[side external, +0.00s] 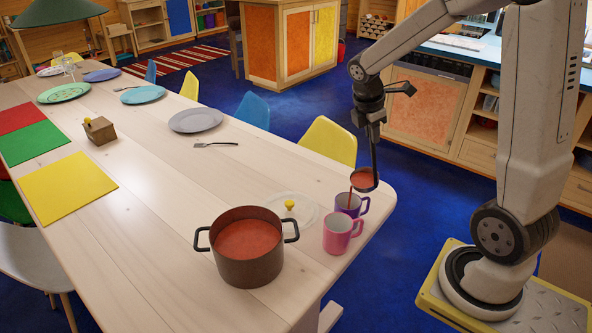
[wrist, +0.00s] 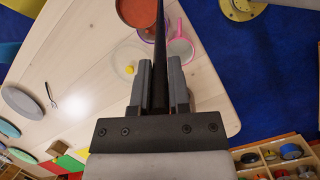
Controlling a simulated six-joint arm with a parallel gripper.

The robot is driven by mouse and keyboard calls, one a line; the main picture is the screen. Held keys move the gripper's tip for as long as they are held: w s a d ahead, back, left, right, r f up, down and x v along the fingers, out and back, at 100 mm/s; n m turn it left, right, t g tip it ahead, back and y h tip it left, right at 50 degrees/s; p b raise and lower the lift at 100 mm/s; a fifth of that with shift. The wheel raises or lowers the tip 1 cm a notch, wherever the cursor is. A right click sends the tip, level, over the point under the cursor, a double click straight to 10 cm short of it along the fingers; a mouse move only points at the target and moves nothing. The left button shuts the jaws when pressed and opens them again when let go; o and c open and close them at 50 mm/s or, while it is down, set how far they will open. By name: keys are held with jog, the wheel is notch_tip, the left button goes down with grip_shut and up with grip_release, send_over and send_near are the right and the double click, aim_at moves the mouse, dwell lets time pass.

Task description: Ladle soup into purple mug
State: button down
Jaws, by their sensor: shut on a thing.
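My gripper (side external: 370,115) is shut on the black handle of the ladle (side external: 374,152), which hangs down over the table corner. The ladle's bowl is tilted above the purple mug (side external: 343,206), and a thin red stream of soup runs from its lip into the mug. Soup still shows in the bowl. The pink mug (side external: 338,236) stands upright just in front of the purple mug. The brown pot (side external: 249,268) of red soup stands to the left.
A clear lid with a yellow knob (side external: 289,204) lies behind the pot, left of the mugs. A fork (side external: 216,145), plates, a wooden box (side external: 99,130) and coloured mats lie farther off. The table's right edge is close to the mugs; chairs line its far side.

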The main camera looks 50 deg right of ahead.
jog(key=w+a+f+g+h, duration=0.2)
jog(key=w+a+f+h, duration=0.2)
jog(key=a+f+h, duration=0.4)
jog(key=a+f, duration=0.2)
jog(key=a, duration=0.3)
jog(key=shift+w+a+f+g+h, duration=0.2)
jog(key=shift+g+h, duration=0.1)
jog(key=shift+g, duration=0.1)
dwell(2.7)
jog(key=shift+r, duration=0.15)
jog(key=shift+r+t+y, duration=0.4)
jog(key=shift+r+y, duration=1.3)
jog(key=shift+r, duration=0.35)
